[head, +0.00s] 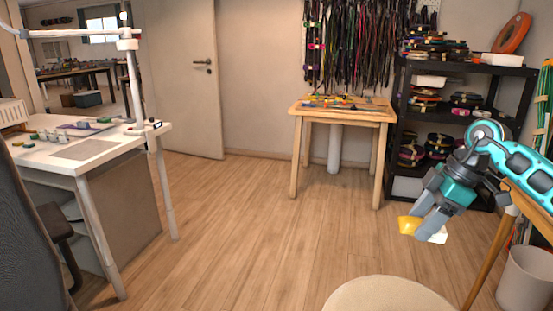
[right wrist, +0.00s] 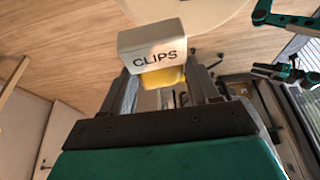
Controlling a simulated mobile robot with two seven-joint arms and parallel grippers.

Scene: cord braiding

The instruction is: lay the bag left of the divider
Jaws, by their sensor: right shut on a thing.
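The bag (head: 408,225) is a small yellow thing with a white card on it; in the right wrist view the card reads "CLIPS" and yellow (right wrist: 163,77) shows below it. My right gripper (head: 424,222) is shut on the bag and holds it in the air above the floor, at the right of the head view. In the right wrist view the bag sits between the two grey fingers (right wrist: 165,90). I cannot make out a divider in either view. My left gripper is not in the head view.
A round pale top (head: 388,297) lies below the held bag. A wooden table (head: 345,113) with small coloured things stands at the back, beside a black shelf (head: 461,68). A white desk (head: 75,158) is at left, a bin (head: 525,280) at lower right. The middle floor is clear.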

